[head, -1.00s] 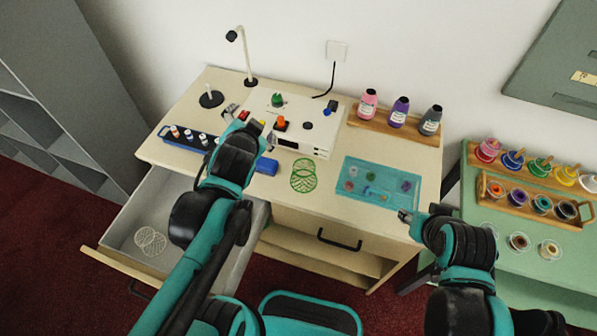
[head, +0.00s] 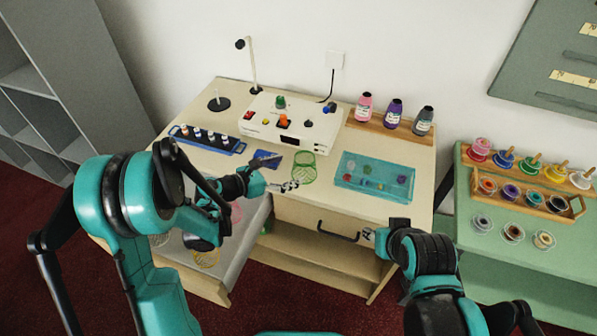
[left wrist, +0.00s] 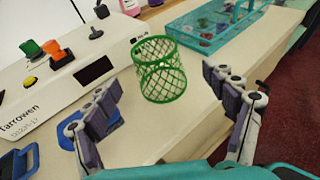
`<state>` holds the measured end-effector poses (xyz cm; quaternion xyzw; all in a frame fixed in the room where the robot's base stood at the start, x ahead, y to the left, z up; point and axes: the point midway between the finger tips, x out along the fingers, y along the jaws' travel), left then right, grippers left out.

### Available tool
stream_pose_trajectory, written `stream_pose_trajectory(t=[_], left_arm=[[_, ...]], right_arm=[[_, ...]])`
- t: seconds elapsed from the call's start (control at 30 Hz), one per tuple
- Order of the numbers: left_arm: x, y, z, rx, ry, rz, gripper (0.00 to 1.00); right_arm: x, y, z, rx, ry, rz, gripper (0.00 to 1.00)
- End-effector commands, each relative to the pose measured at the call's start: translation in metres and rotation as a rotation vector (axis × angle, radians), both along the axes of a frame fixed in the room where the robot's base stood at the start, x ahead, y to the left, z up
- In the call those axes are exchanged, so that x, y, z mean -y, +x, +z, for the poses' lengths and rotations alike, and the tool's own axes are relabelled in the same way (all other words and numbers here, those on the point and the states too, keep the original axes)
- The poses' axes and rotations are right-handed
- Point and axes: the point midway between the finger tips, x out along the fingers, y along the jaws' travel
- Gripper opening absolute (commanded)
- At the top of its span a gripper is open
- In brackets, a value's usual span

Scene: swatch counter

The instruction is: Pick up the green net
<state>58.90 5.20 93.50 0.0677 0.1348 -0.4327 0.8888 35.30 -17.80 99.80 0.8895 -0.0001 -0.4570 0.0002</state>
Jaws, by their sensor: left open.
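The green net (head: 303,167) is an open mesh cylinder standing upright on the wooden desk, in front of the white control box. In the left wrist view the green net (left wrist: 160,70) stands between and beyond my open fingers. My left gripper (head: 284,186) is open and empty, close to the net on its left and near side; it also shows in the left wrist view (left wrist: 168,108), with a finger at each side. My right gripper (head: 372,235) is by the desk's front right, apart from the net; its jaws are too small to read.
The white control box (head: 290,120) stands behind the net. A blue block (head: 266,160) lies left of it, and a teal tray (head: 375,178) with small items lies right. An open drawer (head: 250,225) sticks out below my left arm. Bottles (head: 394,114) stand at the back right.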

Motion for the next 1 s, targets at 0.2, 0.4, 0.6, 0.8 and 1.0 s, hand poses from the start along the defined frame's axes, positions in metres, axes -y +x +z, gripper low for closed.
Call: stream_pose_trajectory(t=[0.2,0.4,0.6,0.8,1.0], left_arm=[[0.018,0.014,-0.006,0.000,-0.002,0.000,0.84],[0.037,0.033,-0.013,0.000,-0.004,0.000,0.84],[0.052,0.045,-0.017,0.000,-0.004,0.003,0.84],[0.052,0.045,-0.016,-0.001,-0.004,0.003,0.76],[0.052,0.045,-0.016,-0.001,-0.004,0.003,0.48]], right_arm=[[0.000,0.000,-0.007,0.000,0.000,0.000,0.40],[0.000,0.000,-0.019,0.000,0.000,0.000,0.40],[0.000,0.000,-0.024,0.000,0.000,0.000,0.40],[0.000,0.000,-0.023,0.000,0.000,0.000,0.40],[0.000,0.000,-0.023,0.000,0.000,0.000,0.40]])
